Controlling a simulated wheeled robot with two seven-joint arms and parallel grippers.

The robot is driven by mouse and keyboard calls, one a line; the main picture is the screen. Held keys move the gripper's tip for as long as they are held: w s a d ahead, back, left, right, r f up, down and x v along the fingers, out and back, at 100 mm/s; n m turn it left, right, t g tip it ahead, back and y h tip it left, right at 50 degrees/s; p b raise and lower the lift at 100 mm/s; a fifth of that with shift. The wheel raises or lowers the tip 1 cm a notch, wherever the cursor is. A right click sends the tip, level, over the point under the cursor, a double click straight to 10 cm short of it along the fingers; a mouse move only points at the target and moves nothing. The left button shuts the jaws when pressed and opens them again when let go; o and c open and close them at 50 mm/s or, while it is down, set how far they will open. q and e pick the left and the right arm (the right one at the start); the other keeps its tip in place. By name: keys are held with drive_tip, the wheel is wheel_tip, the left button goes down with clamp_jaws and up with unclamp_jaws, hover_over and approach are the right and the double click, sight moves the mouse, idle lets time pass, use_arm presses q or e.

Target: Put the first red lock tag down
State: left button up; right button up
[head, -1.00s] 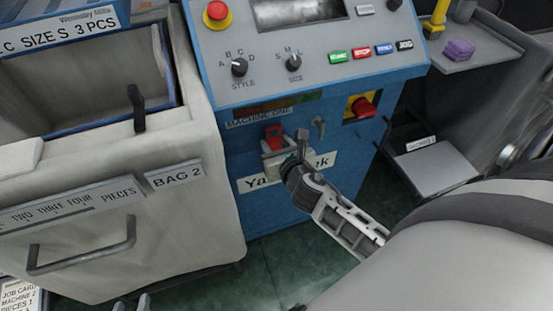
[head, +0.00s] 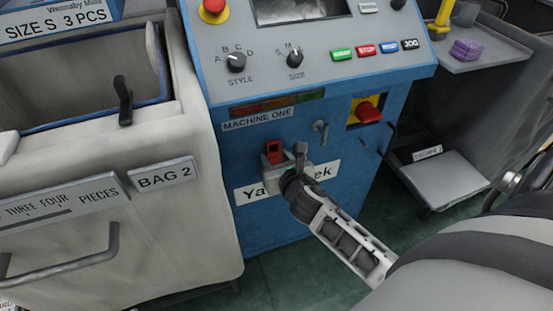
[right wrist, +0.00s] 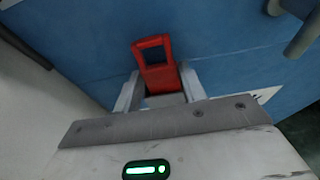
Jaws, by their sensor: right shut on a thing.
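The red lock tag (head: 274,150) has a square loop at its top and stands upright at the front of the blue machine (head: 235,160), below the MACHINE ONE label. My right gripper (head: 273,168) is shut on its lower part. In the right wrist view the red lock tag (right wrist: 157,66) sits between the two pale fingers of the right gripper (right wrist: 160,88), loop pointing away, close to the blue panel. I cannot tell whether it touches the panel. My left gripper is out of view.
A red-and-yellow rotary switch (head: 367,111) and a small grey handle (head: 321,130) are on the machine front, right of the tag. A pale bin labelled BAG 2 (head: 165,178) stands close on the left. A grey shelf with a purple block (head: 467,49) is at right.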

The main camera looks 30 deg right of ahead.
drive_tip(key=o, duration=1)
drive_tip(key=shift+c, duration=0.2)
drive_tip(key=shift+r, duration=0.15)
drive_tip(key=p+v, duration=0.1)
drive_tip(key=v, duration=1.1)
drive_tip(key=s+a+m+g+y, duration=0.1)
drive_tip(key=a+m, duration=0.3)
drive_tip(key=m, duration=0.6)
drive_tip(key=s+a+f+m+g+y, duration=0.1)
drive_tip(key=s+a+m+y, duration=0.2)
drive_tip(key=m, duration=0.8)
drive_tip(key=s+a+f+m+g+y, duration=0.1)
drive_tip(key=s+a+m+y, duration=0.2)
drive_tip(key=a+m, duration=0.4)
drive_tip(key=shift+m, duration=1.7)
